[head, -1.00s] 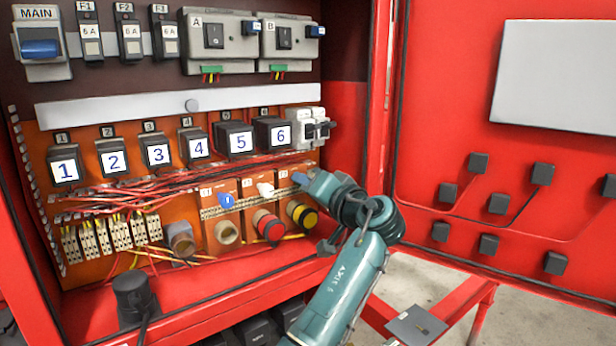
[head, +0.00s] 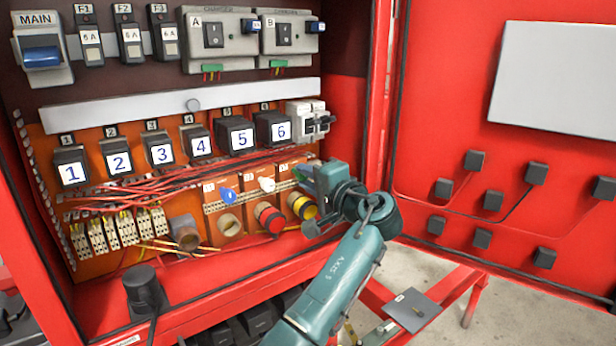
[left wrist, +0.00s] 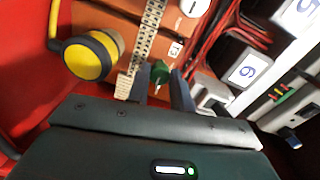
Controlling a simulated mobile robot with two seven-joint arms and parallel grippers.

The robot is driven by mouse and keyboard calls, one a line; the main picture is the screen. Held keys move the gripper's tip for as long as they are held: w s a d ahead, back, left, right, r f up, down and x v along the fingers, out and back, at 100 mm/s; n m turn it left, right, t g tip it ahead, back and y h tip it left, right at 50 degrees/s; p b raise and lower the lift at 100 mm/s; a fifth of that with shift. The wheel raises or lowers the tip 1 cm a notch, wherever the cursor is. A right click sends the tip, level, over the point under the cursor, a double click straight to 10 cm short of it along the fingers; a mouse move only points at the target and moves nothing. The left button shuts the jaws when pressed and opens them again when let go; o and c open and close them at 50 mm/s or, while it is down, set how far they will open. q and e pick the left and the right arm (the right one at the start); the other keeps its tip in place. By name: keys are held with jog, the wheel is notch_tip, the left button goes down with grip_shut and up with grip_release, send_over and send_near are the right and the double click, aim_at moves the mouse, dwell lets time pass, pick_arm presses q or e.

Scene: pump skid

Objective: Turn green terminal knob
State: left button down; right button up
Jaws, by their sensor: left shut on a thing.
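The green terminal knob (left wrist: 159,72) shows in the left wrist view as a small green piece beside a pale terminal strip (left wrist: 143,40). My left gripper (left wrist: 159,86) has one finger on each side of it and is shut on it. In the head view my left gripper (head: 316,180) is at the right end of the row with the blue knob (head: 229,195) and the white knob (head: 266,184). There it hides most of the green knob. My right gripper is not in view.
A yellow-faced round connector (head: 303,207) and a red one (head: 270,217) stick out just below and left of the gripper. Red wires (head: 130,190) run above the terminals. The cabinet's red side frame (head: 378,110) stands close on the right.

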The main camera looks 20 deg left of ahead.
pick_arm(q)
jog(key=shift+r, duration=0.15)
jog(key=c, duration=1.2)
grip_release()
jog(key=shift+c, duration=0.2)
